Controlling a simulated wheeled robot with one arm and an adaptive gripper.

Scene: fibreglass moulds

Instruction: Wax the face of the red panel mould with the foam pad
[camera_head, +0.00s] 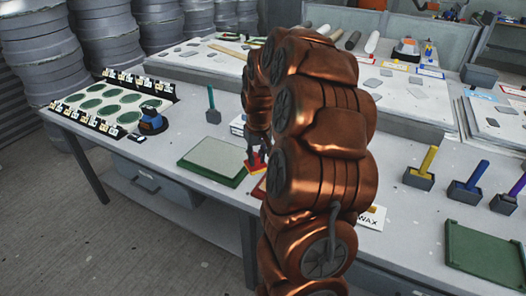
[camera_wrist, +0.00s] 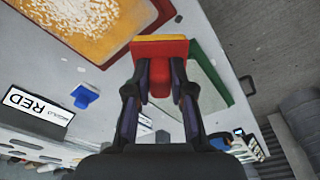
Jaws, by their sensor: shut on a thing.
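The red panel mould (camera_wrist: 166,12) lies on the table. In the wrist view its face is orange-yellow with a broad white speckled area; in the head view my arm hides nearly all of it. The foam pad (camera_wrist: 160,48) has a red handle and body with a yellow layer at its far side. My gripper (camera_wrist: 161,88) is shut on the red handle. In the head view the pad (camera_head: 257,163) is at the left edge of my arm, between the green-edged panel and the red mould. I cannot tell whether the pad touches anything.
A green-edged panel (camera_head: 212,158) lies left of the red mould. A RED sign (camera_wrist: 37,107) and a blue piece (camera_wrist: 84,96) are nearby. A WAX label (camera_head: 371,217), several handled blocks and a green tray (camera_head: 487,256) are on the right.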

